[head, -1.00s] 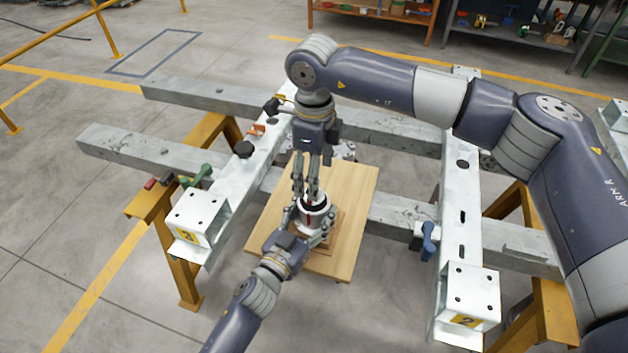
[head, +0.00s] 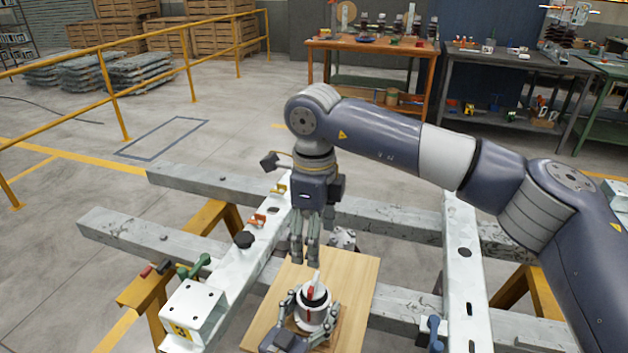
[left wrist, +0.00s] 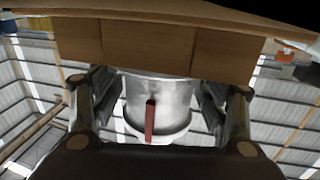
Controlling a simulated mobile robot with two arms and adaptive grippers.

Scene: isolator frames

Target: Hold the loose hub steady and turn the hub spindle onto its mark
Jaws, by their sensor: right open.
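The loose hub (head: 312,316) is a pale cylinder on a small wooden block on the wooden board (head: 362,275). The hub spindle (head: 311,292) shows at its top as a dark disc with a red stripe and a pale tip. My left gripper (head: 309,312) has its fingers on both sides of the hub and is shut on it. In the left wrist view the hub (left wrist: 165,100) sits between the fingers, with a red strip on it. My right gripper (head: 305,255) is open and empty, pointing down above the spindle, apart from it. Whether the spindle is on its mark cannot be told.
A grey metal flanged part (head: 342,238) is at the board's far edge. Pale steel beams (head: 246,257) (head: 462,270) flank the board, with a green-handled clamp (head: 195,266) left and a blue one (head: 434,333) right. Workbenches stand at the back.

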